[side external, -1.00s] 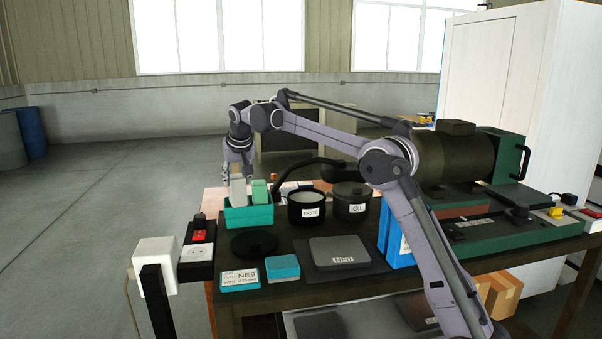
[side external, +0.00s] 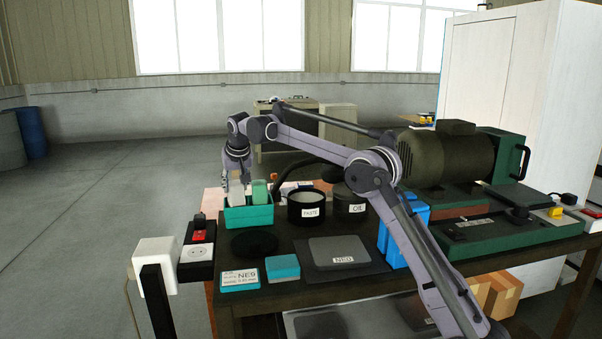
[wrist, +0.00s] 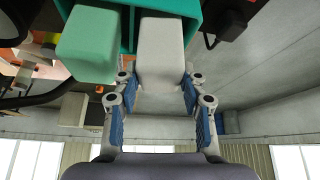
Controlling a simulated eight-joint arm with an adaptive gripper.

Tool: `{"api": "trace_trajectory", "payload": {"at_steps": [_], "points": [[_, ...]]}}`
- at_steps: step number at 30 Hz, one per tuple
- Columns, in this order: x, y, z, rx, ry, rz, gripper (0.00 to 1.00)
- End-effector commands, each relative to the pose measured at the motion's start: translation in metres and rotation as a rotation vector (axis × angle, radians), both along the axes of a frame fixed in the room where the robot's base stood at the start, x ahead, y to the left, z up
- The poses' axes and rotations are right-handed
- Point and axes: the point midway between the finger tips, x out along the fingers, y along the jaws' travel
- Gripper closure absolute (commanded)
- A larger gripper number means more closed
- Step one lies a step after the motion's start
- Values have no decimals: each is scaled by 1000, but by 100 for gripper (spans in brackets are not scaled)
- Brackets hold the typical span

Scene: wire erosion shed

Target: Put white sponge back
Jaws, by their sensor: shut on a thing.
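The white sponge (side external: 236,197) stands upright in the left part of the teal box (side external: 250,217), its lower part hidden by the front wall. My gripper (side external: 234,184) is above the box, pointing down. In the wrist view the white sponge (wrist: 162,50) sits between the two fingers of my gripper (wrist: 159,82), which are shut on it. The teal box (wrist: 186,10) shows behind it there. A green sponge (side external: 260,191) stands in the box just to the right; it also shows in the wrist view (wrist: 90,45).
A black paste pot (side external: 306,208) and an oil pot (side external: 350,202) stand right of the box. A black lid (side external: 254,243) lies in front. A socket block (side external: 197,250) is at the left. Blue packs (side external: 391,235) stand near my arm.

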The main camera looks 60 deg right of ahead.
Motion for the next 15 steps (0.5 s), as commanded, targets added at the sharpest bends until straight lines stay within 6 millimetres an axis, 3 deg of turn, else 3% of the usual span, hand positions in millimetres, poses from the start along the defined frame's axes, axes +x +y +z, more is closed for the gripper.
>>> {"api": "trace_trajectory", "payload": {"at_steps": [11,12,14,15], "points": [[0,0,-5,0,0,0,87],[0,0,-5,0,0,0,49],[0,0,-5,0,0,0,35],[0,0,-5,0,0,0,35]]}}
